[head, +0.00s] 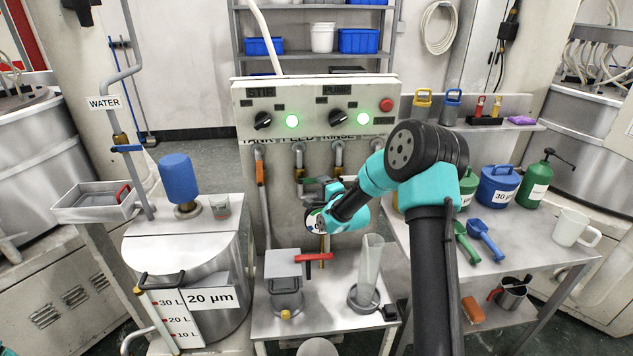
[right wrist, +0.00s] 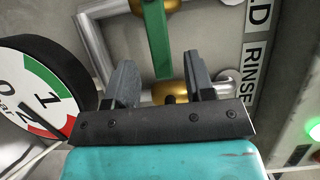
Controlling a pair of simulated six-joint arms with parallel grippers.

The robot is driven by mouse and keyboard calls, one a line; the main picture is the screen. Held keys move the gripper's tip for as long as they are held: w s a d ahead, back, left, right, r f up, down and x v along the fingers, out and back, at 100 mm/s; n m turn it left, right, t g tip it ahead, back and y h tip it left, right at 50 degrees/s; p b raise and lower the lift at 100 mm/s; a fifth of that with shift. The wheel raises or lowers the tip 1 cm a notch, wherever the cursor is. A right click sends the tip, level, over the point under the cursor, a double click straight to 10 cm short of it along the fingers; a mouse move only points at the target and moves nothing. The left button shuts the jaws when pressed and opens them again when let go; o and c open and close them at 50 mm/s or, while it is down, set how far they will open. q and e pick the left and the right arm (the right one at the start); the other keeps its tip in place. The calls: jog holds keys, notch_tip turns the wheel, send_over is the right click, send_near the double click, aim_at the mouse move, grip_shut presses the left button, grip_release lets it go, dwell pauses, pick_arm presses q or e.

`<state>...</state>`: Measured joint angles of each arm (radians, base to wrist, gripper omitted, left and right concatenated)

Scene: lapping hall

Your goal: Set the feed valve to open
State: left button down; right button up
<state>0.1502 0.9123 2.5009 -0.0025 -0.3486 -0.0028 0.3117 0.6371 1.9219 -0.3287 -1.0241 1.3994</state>
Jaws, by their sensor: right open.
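A row of pipe valves hangs under the control panel, below a lettered strip (head: 300,140) with the word FEED. A green lever (right wrist: 154,38) on a brass valve body shows in the right wrist view, running from the top edge to between my fingertips. My right gripper (right wrist: 160,75) is open around the lever's near end; I cannot tell if it touches. In the head view my right gripper (head: 333,188) is at the valves, partly hidden by its own wrist. Which lever belongs to FEED is not clear. My left gripper is out of view.
A round gauge (right wrist: 35,95) stands close beside the gripper. The control panel (head: 315,105) has two lit green buttons and a red one. An orange-handled valve (head: 260,172) hangs at the left. A glass cylinder (head: 369,270) and a red lever (head: 315,257) stand below.

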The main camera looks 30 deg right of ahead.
aim_at(313, 181)
jog(key=shift+w, duration=2.15)
grip_shut()
